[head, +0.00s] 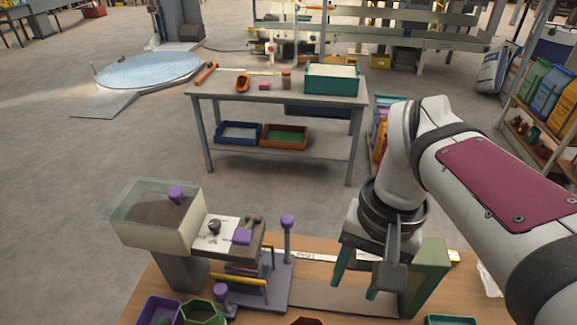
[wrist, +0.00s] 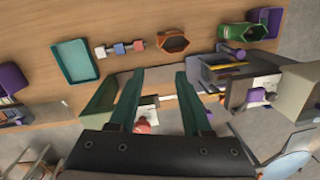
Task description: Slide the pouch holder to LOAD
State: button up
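The pouch holder looks to be the grey carriage (head: 276,292) beneath the filler on the left part of the rail. It has an upright post with a purple knob (head: 288,221), and another purple knob (head: 221,291) stands at its front. In the wrist view the carriage (wrist: 214,72) is right of my fingers. My gripper (head: 357,288) is open and empty above the rail, right of the holder and apart from it. Its two teal fingers are spread wide in the wrist view (wrist: 161,72). A white label strip (head: 315,256) runs behind the rail; its small lettering is not clearly readable.
A clear hopper (head: 150,218) stands at left beside the filler's control panel (head: 214,231). A green end block (head: 426,278) stands just right of my gripper. Trays lie along the bench front, including a teal tray (wrist: 75,62). The rail between holder and gripper looks clear.

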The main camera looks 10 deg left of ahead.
jog(key=shift+o, duration=1.1)
jog(key=w+a+r+n, duration=0.1)
jog(key=w+a+r, duration=0.1)
jog(key=w, duration=0.4)
jog(key=w+a+r+n, duration=0.1)
jog(key=w+a+r, duration=0.1)
jog(key=w, duration=0.4)
jog(key=shift+w+a+n+h, duration=0.3)
jog(key=shift+w+a+n, duration=0.1)
jog(key=shift+a, duration=0.35)
jog(key=n, duration=0.2)
send_over(288, 218)
jog(key=shift+t, duration=0.3)
notch_tip(288, 218, down, 16)
jog(key=shift+s+a+f, duration=0.1)
jog(key=shift+f, duration=0.05)
grip_shut()
